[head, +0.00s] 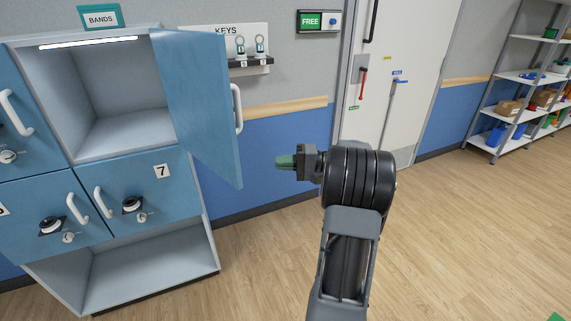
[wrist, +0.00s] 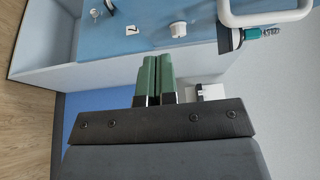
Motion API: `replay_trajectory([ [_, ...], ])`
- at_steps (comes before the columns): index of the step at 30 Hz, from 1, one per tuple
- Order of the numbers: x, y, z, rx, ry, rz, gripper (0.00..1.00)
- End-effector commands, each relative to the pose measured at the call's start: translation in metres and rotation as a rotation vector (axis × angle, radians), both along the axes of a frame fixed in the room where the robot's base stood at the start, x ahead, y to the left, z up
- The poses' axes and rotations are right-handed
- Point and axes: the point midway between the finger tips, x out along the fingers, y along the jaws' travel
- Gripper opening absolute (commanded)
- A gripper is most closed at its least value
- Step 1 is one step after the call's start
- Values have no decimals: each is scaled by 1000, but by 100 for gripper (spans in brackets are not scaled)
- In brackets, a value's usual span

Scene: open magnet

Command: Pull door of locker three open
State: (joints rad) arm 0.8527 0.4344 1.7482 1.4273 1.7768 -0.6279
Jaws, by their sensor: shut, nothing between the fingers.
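The upper locker door (head: 203,105) is blue and stands swung wide open on the right of its compartment. Its number does not show, so I cannot tell whether it is locker three. A white handle (head: 238,108) sits on its far edge; a white handle (wrist: 265,14) also shows at the top right of the wrist view, beside a dark lock with a teal-tagged key (wrist: 262,32). My gripper (head: 284,161) is right of the door, apart from the handle. Its green fingertips (wrist: 155,78) are shut together and hold nothing.
The open compartment (head: 118,100) looks empty. Door 7 (head: 135,195) below it is shut. A keys board (head: 228,45) and a green FREE sign (head: 311,20) hang on the wall behind. Shelving (head: 520,90) stands at the far right. The floor (head: 450,240) on the right is clear.

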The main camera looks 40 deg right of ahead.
Motion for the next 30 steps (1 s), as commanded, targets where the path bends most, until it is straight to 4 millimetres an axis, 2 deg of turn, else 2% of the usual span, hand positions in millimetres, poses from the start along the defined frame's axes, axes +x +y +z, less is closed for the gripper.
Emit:
replay_trajectory([
  [3,14,22,2,-1,1,6,0],
  [9,33,51,1,0,2,4,0],
  [15,28,74,1,-1,3,2,0],
  [21,25,86,0,-1,2,1,0],
  [30,25,88,0,-1,3,1,0],
])
